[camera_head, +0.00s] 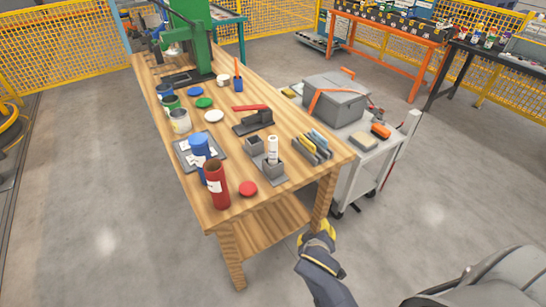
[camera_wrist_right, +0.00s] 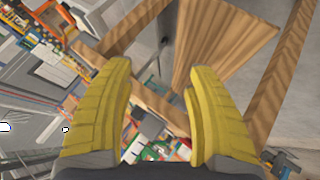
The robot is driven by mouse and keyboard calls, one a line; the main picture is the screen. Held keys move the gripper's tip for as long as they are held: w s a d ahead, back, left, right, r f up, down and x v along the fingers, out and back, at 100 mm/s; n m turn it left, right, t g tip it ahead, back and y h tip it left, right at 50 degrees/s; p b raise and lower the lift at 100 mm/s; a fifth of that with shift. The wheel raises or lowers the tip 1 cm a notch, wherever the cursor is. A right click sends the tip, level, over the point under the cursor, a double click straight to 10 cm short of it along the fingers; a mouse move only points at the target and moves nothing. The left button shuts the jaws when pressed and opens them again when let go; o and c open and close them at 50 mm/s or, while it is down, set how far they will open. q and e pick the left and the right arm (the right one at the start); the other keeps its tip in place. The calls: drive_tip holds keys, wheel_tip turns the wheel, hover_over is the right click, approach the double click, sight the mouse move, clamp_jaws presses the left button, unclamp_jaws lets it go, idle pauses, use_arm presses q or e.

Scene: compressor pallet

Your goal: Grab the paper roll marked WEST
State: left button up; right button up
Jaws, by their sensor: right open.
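A small white roll (camera_head: 272,150) stands upright at a grey block-shaped holder (camera_head: 272,173) near the table's front right corner. It looks like the paper roll, but no WEST marking is readable on it. My right gripper (camera_head: 322,231), with yellow fingers, is low in front of the table's front right leg, below the tabletop and apart from the roll. In the right wrist view the gripper (camera_wrist_right: 158,85) is open, with nothing between its fingers; the roll cannot be made out there. My left gripper is not in view.
A grey cart (camera_head: 349,155) with a grey box (camera_head: 335,103) stands close on the right. The floor in front is clear.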

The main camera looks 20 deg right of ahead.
drive_tip(key=w+a+r+m+t+h, duration=0.1)
drive_tip(key=w+a+r+m, duration=0.15)
drive_tip(key=w+r, duration=0.35)
drive_tip(key=w+a+r+m+t, duration=0.1)
drive_tip(key=w+a+r+m, duration=0.2)
drive_tip(key=w, duration=0.5)
drive_tip(key=m+t+h, duration=0.1)
drive_tip(key=m, duration=0.3)
approach(272, 150)
drive_tip(key=x, duration=0.4)
drive_tip(key=shift+w+d, duration=0.1)
drive_tip(key=shift+w, duration=0.05)
drive_tip(key=shift+x, duration=3.75)
clamp_jaws()
